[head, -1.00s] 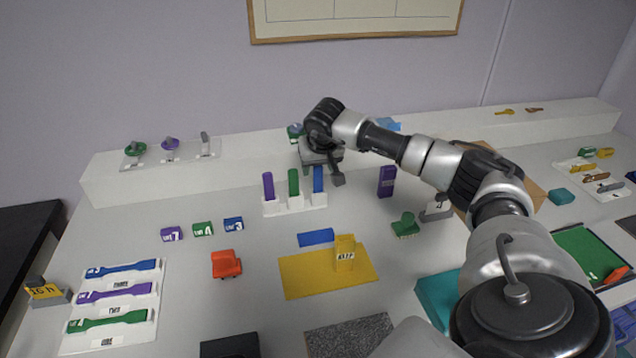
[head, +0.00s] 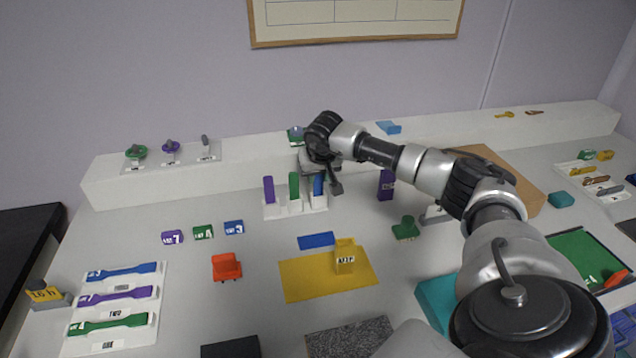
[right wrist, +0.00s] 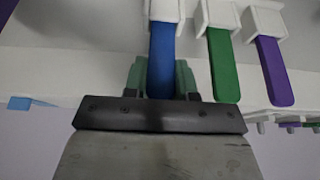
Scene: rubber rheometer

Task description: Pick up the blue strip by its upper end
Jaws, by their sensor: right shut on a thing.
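The blue strip (head: 318,187) stands upright in the right slot of a white holder (head: 283,213), beside a green strip (head: 294,185) and a purple strip (head: 268,189). My right gripper (head: 322,178) is at the blue strip's upper end. In the right wrist view, the blue strip (right wrist: 161,60) lies between the two greenish fingers of the right gripper (right wrist: 161,78), which is shut on it. The strip's lower end is still in its white socket (right wrist: 165,10). The green strip (right wrist: 222,65) and purple strip (right wrist: 272,70) are apart from the fingers. My left gripper is not in view.
A white ledge (head: 110,182) runs behind the holder. A purple block (head: 385,186) stands to the right. A flat blue piece (head: 316,240) and a yellow mat (head: 300,283) with a yellow block (head: 345,257) lie in front. Small labelled blocks lie to the left.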

